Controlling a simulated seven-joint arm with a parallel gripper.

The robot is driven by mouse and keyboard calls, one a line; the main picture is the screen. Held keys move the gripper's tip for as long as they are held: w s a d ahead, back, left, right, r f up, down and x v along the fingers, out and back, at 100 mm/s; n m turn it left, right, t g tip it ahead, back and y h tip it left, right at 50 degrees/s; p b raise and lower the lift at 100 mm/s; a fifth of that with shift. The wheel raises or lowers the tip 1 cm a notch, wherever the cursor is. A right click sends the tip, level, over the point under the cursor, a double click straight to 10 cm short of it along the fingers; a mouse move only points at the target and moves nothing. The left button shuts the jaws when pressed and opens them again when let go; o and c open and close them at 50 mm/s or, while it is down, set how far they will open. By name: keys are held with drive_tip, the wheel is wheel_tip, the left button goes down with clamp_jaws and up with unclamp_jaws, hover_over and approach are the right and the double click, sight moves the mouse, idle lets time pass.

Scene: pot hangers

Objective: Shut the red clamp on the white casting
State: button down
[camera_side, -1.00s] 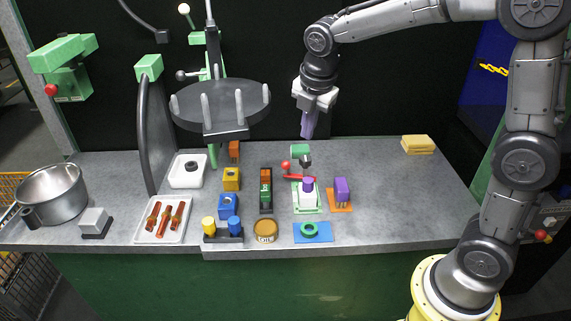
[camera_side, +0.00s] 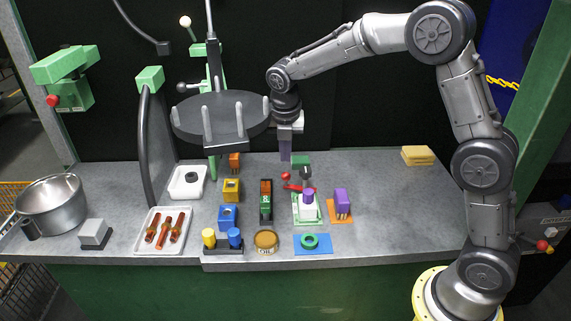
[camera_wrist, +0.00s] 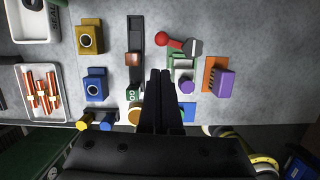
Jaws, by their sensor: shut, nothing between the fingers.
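The red clamp (camera_side: 292,186) has a red arm with a red ball at its left end and sits at the back of a green-edged fixture. In the wrist view its red ball (camera_wrist: 164,40) points left, with a grey part at its right. The white casting (camera_side: 307,207) sits on the fixture with a purple cylinder on top; my fingers hide part of it in the wrist view. My gripper (camera_side: 285,158) is shut and empty, pointing down, above and behind the clamp. The closed fingertips show in the wrist view (camera_wrist: 160,74), just below the ball in the picture.
A purple block (camera_side: 342,202) on an orange base stands right of the fixture. A black holder with coloured blocks (camera_side: 266,203) stands to its left. A blue plate with a green ring (camera_side: 310,242) lies in front. A round dark rack (camera_side: 222,120) is close left of my wrist. The right side is fairly clear.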

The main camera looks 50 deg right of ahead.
sight(285, 176)
drive_tip(key=x, duration=0.9)
drive_tip(key=shift+w+d+m, duration=0.2)
drive_tip(key=shift+w+m, duration=0.15)
drive_tip(key=shift+m, duration=0.35)
drive_tip(key=shift+w+d+m+g, duration=0.4)
drive_tip(key=shift+w+m, duration=0.05)
drive_tip(key=shift+m, duration=0.65)
drive_tip(key=m, duration=0.2)
drive_tip(key=w+d+m, duration=0.1)
drive_tip(key=shift+d+m+g+h, duration=0.25)
drive_tip(key=shift+m+g+h, duration=0.05)
drive_tip(key=shift+m+g, duration=0.1)
drive_tip(key=d+m, duration=0.1)
drive_tip(key=m, duration=0.2)
drive_tip(key=shift+w+d+m+g, duration=0.3)
drive_tip(key=shift+d+g, duration=0.1)
drive_tip(key=d+m, duration=0.1)
drive_tip(key=m, duration=0.1)
drive_tip(key=shift+d+m+g, duration=0.2)
drive_tip(key=shift+m+g, duration=0.1)
drive_tip(key=shift+m, duration=0.1)
drive_tip(key=shift+s+d, duration=0.1)
drive_tip(key=shift+d, duration=0.3)
